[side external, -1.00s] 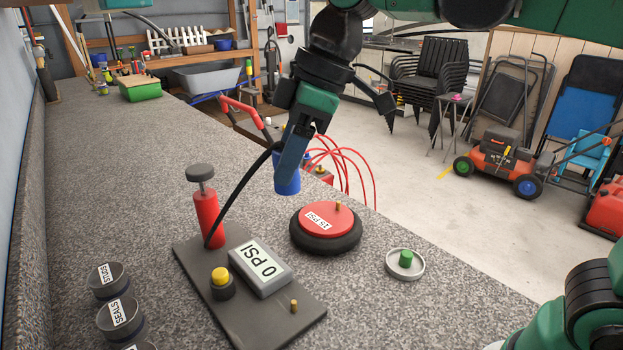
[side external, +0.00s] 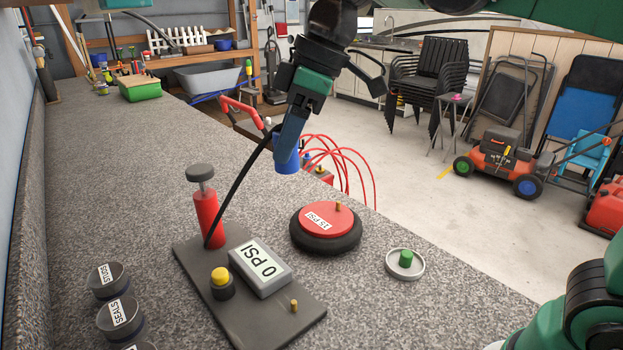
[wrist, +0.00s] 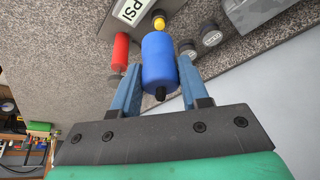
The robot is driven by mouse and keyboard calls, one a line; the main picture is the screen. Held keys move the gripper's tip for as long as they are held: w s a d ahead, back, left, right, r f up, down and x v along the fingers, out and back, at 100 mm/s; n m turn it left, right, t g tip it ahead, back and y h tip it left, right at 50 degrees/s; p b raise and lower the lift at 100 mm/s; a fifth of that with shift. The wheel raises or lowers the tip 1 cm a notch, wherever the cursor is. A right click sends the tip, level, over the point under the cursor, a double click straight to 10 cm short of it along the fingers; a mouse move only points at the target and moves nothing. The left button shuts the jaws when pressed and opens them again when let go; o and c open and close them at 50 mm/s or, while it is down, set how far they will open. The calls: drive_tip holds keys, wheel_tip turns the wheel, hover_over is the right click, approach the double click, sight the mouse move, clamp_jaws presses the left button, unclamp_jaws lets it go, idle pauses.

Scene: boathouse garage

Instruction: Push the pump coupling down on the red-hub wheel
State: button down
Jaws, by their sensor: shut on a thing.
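The blue pump coupling (side external: 287,161) is in my gripper (side external: 290,150), and a black hose runs from it down to the pump base. In the wrist view the coupling (wrist: 159,60) sits between both blue fingers (wrist: 158,88). The red-hub wheel (side external: 340,238) lies flat on the counter, with a black tyre, a "15 PSI" label and a brass valve stem (side external: 338,206) on the hub. The coupling is above the counter, up and left of the wheel in the side view, apart from it.
A yellow button (side external: 220,276) and a brass peg (side external: 294,305) are on the board. A white dish (side external: 405,272) with a green cap stands right of the wheel. Labelled round tins (side external: 119,317) stand front left. Red hoses (side external: 350,165) rise behind the counter's edge.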

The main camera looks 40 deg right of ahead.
drive_tip(key=w+d+f+m, duration=0.1)
drive_tip(key=w+d+f, duration=0.1)
drive_tip(key=d+f, duration=0.2)
drive_tip(key=w+d+f+m+h, duration=0.1)
drive_tip(key=w+d+f+m, duration=0.1)
drive_tip(key=d, duration=0.6)
drive_tip(key=w+d+f+m+t, duration=0.1)
drive_tip(key=w+d+f+m, duration=0.1)
drive_tip(key=w+d+f, duration=0.2)
drive_tip(key=shift+w+d+f+h, duration=0.15)
drive_tip(key=shift+d+f+h, duration=0.05)
drive_tip(key=shift+d+f, duration=0.5)
drive_tip(key=shift+w+d+f+h, duration=0.1)
drive_tip(key=shift+d+f+h, duration=0.1)
drive_tip(key=shift+d+f, duration=0.5)
drive_tip(key=shift+a, duration=0.1)
drive_tip(key=shift+f, duration=1.65)
drive_tip(key=shift+r, duration=0.1)
wheel_tip(320, 180, up, 5)
drive_tip(key=shift+f, duration=2.85)
drive_tip(key=shift+f, duration=0.1)
